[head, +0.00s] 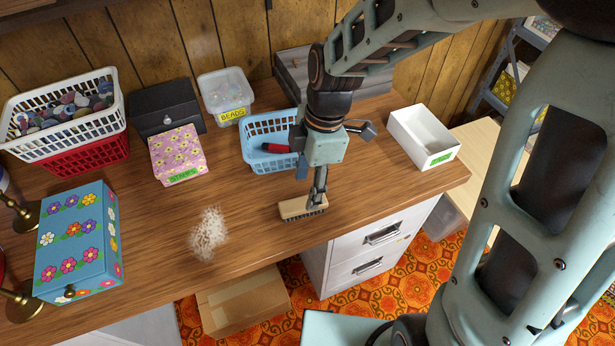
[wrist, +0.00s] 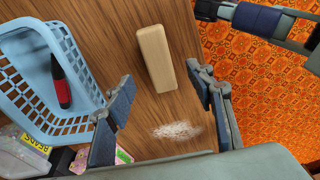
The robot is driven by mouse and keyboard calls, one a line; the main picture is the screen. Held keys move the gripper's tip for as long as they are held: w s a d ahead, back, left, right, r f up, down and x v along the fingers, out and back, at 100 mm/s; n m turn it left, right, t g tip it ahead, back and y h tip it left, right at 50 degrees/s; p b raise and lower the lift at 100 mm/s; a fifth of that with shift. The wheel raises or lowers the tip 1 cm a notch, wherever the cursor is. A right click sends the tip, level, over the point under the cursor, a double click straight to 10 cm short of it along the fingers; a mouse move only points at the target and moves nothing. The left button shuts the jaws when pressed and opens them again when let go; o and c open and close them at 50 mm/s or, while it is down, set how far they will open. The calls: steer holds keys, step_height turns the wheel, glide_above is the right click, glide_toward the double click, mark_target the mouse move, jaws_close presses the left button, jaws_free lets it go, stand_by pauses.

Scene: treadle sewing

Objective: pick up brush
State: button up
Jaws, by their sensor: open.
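The brush (head: 302,208) has a pale wooden back and dark bristles. It lies bristles down on the wooden table near its front edge. In the wrist view the brush (wrist: 155,58) shows as a plain wooden block, ahead of and between my open fingers. My gripper (head: 318,196) is above the brush in the head view, and its fingertips overlap the brush there, so I cannot tell whether they touch it. In the wrist view my gripper (wrist: 166,90) is open with nothing between its pads. A patch of white lint or powder (head: 208,234) lies on the table left of the brush.
A blue basket (head: 258,160) with a red and black item stands just behind my gripper. A white box (head: 423,137) is to the right. A flowered blue box (head: 78,240), a pink box (head: 177,155) and a beads tub (head: 226,95) stand left. The table's front edge is close.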

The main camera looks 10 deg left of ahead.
mark_target(303, 202)
steer(key=f, duration=0.5)
steer(key=a+f+b, duration=0.1)
steer(key=f, duration=0.1)
steer(key=shift+s+f, duration=0.15)
steer(key=shift+f, duration=0.05)
steer(key=shift+c, duration=0.6)
steer(key=c, duration=1.2)
steer(key=shift+o, duration=0.2)
steer(key=shift+r, duration=0.15)
